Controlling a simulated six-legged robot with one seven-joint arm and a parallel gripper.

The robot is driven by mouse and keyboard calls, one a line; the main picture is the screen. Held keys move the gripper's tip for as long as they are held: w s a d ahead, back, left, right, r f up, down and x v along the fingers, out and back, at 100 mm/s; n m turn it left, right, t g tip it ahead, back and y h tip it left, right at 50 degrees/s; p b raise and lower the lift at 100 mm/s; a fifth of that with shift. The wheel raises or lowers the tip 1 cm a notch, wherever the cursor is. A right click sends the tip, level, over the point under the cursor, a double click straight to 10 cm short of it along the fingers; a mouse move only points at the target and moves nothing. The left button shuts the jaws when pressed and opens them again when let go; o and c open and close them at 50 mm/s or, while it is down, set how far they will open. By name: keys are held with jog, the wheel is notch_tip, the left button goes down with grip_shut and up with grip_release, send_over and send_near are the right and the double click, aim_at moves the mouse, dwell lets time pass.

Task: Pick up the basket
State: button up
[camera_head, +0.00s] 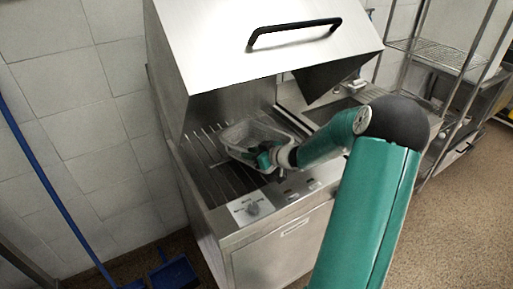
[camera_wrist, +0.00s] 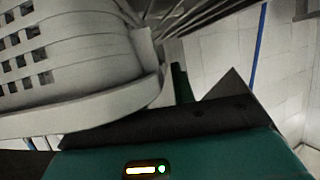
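A light grey perforated basket (camera_head: 240,133) sits on the metal rack inside the open hooded machine, in the head view. My gripper (camera_head: 263,156) is at the basket's near right rim. In the wrist view the basket (camera_wrist: 75,55) fills the upper left, with its square holes and thick rim close to my gripper (camera_wrist: 178,95). A green finger part stands just beyond the basket's rim there. The basket hides part of the fingers, so I cannot tell whether they are closed on the rim.
The steel hood (camera_head: 265,45) with its black handle (camera_head: 295,31) is raised above the basket. The slatted rack (camera_head: 215,180) is bare to the basket's left and front. A sink counter (camera_head: 325,110) adjoins at right. A wire shelf (camera_head: 435,55) stands farther right.

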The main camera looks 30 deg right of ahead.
grip_shut()
jog(key=shift+r, duration=0.15)
